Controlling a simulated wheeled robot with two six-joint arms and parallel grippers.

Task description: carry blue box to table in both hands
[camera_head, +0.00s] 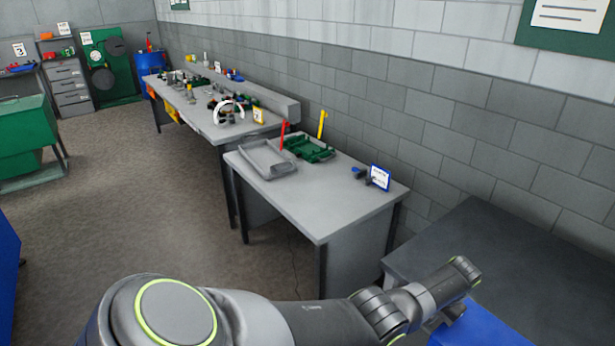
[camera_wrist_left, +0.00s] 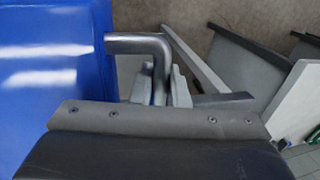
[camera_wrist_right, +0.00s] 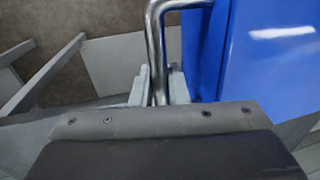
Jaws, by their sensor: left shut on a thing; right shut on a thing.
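The blue box (camera_head: 482,328) shows only in part at the bottom right of the head view. Its glossy blue side also shows in the left wrist view (camera_wrist_left: 50,60) and the right wrist view (camera_wrist_right: 265,60). My left gripper (camera_wrist_left: 160,82) is shut on one bent metal handle (camera_wrist_left: 140,44) of the box. My right gripper (camera_wrist_right: 160,84) is shut on the other metal handle (camera_wrist_right: 154,30). My right arm is out of the head view. A grey table (camera_head: 320,200) stands ahead along the wall. The box's underside is hidden, so I cannot tell what it clears or touches.
The grey table carries a grey tray (camera_head: 268,160), a green tray (camera_head: 310,150) and a small blue-framed sign (camera_head: 380,177). A dark-topped table (camera_head: 490,240) stands at the right, near the box. A longer cluttered bench (camera_head: 205,117) lies beyond. The floor (camera_head: 150,200) at the left is clear.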

